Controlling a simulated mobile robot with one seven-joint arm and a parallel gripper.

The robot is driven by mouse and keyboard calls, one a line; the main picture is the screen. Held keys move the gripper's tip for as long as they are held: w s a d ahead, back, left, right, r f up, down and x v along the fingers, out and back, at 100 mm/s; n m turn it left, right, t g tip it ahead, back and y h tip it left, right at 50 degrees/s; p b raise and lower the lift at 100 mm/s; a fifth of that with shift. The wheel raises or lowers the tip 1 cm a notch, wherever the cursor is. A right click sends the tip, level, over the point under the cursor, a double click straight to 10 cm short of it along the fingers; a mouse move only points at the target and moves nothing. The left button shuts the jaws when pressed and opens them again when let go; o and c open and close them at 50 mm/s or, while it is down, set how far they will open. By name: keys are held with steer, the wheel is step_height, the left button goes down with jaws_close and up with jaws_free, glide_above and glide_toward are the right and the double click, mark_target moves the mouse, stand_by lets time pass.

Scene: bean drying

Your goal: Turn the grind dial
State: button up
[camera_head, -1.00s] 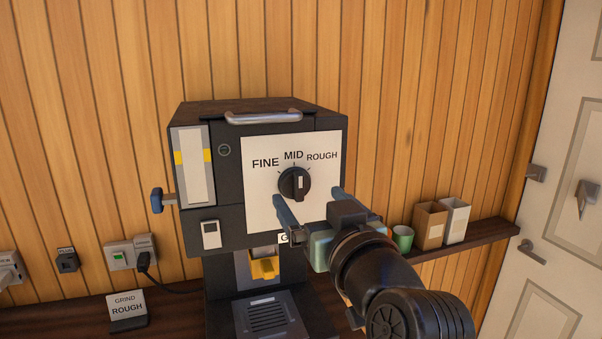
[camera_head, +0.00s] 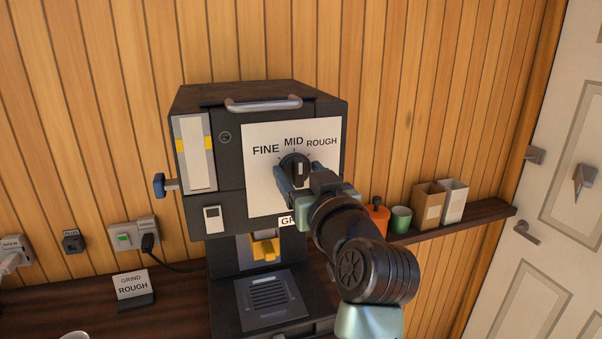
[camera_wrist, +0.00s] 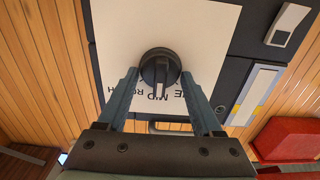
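The black grind dial (camera_head: 295,163) sits on the white panel (camera_head: 262,189) of the dark grinder, below the words FINE, MID and ROUGH. Its pale mark points up, about at MID. The dial also shows in the wrist view (camera_wrist: 160,66), upside down. My gripper (camera_wrist: 159,74) is open, with one finger on each side of the dial. The fingertips are close to its rim; whether they touch it I cannot tell. In the head view my gripper (camera_head: 300,177) covers the dial's lower part.
A card (camera_head: 132,284) reading GRIND ROUGH stands on the shelf at the left. An orange container (camera_head: 378,214), a green cup (camera_head: 400,218) and two small boxes stand right of the grinder. A blue side knob (camera_head: 159,186) juts from the grinder's left.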

steer(key=c, duration=0.6)
steer(key=shift+o, duration=0.2)
steer(key=shift+m, duration=0.4)
steer(key=m, duration=0.4)
steer(key=shift+d+m+p, duration=0.1)
steer(key=shift+m+p, duration=0.2)
steer(key=shift+w+d+m+p, duration=0.1)
steer(key=shift+m+p, duration=0.4)
steer(key=shift+m, duration=1.8)
steer(key=o, duration=1.4)
steer(key=shift+c, duration=0.2)
steer(key=shift+f, duration=0.1)
